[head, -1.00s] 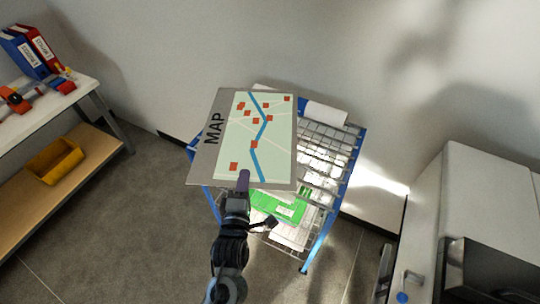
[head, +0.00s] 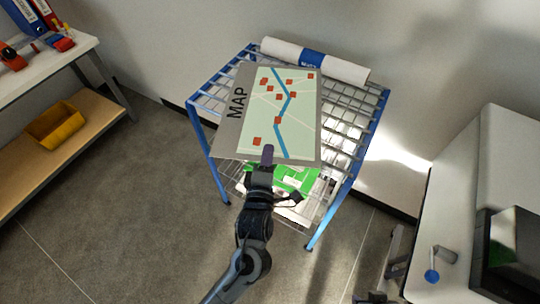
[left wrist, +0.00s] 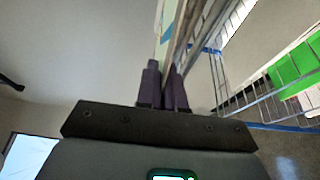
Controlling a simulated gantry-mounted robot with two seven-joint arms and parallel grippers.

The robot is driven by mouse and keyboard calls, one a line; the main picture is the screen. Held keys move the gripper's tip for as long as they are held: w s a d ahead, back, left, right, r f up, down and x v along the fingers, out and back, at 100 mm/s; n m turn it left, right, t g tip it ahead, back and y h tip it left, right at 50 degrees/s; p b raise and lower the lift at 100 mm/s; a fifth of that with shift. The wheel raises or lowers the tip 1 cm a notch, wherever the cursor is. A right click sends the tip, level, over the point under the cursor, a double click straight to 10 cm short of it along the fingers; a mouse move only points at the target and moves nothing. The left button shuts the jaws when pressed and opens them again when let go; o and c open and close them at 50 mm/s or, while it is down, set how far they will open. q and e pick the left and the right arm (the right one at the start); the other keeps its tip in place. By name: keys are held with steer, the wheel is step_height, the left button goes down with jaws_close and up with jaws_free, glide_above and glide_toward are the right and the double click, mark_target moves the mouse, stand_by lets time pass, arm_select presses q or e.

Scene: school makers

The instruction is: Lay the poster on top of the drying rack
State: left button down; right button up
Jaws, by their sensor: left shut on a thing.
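The poster (head: 290,115) is a flat sheet with a grey margin marked MAP and a pale green map. My left gripper (head: 267,157) is shut on its near edge. In the left wrist view, the poster (left wrist: 164,38) shows edge-on between the purple fingers (left wrist: 164,90). The drying rack (head: 366,125) has a blue frame and wire shelves. The poster is over the rack's top, covering its middle and front left; I cannot tell whether it touches the wires. My right gripper is not in view.
A white roll with a blue band (head: 313,60) lies along the rack's back edge. A green item (head: 292,178) lies on a lower shelf. A table with a yellow bin (head: 55,126) on its lower shelf stands left. A white cabinet (head: 465,190) stands right.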

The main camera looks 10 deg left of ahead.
arm_select(q)
steer(key=shift+f+b, duration=0.35)
steer(key=shift+f, duration=1.8)
steer(key=shift+f, duration=0.2)
steer(key=c, duration=1.3)
jaws_free()
steer(key=shift+o, duration=0.2)
steer(key=shift+r, duration=0.1)
